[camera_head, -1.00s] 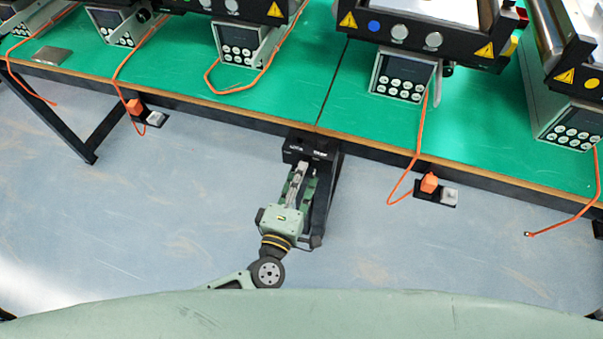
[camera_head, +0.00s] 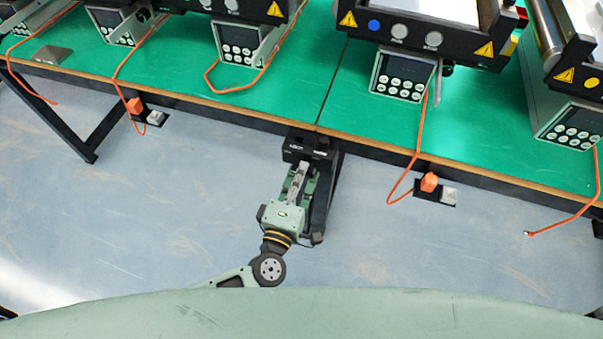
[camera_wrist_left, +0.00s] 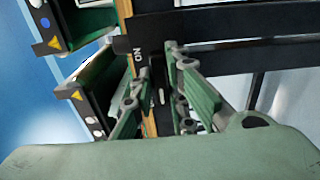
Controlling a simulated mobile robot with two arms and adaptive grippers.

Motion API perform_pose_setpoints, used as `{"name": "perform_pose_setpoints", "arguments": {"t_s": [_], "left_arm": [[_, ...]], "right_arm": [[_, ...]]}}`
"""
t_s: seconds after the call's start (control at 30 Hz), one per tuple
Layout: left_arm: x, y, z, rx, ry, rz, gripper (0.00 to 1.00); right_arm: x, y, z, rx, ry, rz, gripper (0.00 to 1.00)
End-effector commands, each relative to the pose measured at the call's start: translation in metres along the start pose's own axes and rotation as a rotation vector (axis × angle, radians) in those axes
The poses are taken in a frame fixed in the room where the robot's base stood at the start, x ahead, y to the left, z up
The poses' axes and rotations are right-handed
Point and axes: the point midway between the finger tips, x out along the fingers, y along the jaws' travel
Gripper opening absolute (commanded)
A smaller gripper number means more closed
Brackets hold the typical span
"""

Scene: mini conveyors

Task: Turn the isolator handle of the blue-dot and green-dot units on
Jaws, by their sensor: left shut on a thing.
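The blue-dot unit (camera_head: 455,48) stands on the green table at upper right, its blue dot facing me. I cannot make out a green dot in any view. A black isolator box (camera_head: 306,147) sits at the table's front edge; its "ON" marking shows in the left wrist view (camera_wrist_left: 138,54). My left gripper (camera_head: 301,168) reaches up to this box and is shut on the isolator handle, which the fingers mostly hide. In the left wrist view the fingers (camera_wrist_left: 157,75) stand on both sides of it. My right gripper is not in view.
The wooden front edge (camera_head: 240,113) of the table runs just above the gripper. A black table leg (camera_head: 322,198) stands right beside my left wrist. Orange plugs in sockets (camera_head: 429,182) and hanging orange cables are on either side. The floor in front is clear.

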Motion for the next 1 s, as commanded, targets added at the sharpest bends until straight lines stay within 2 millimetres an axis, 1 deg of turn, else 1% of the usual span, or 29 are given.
{"name": "perform_pose_setpoints", "arguments": {"t_s": [0.17,0.37,0.7,1.0], "left_arm": [[-0.001,0.000,0.000,0.034,-0.001,-0.003,0.00],[-0.001,0.002,0.000,0.137,0.001,-0.005,0.00],[-0.001,0.001,0.000,0.440,0.000,-0.007,0.00],[-0.001,0.000,0.001,0.724,-0.001,-0.006,0.00]], "right_arm": [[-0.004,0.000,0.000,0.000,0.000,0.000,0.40],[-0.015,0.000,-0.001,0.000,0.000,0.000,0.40],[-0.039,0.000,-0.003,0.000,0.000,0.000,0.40],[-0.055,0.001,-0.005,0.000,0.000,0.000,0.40]]}}
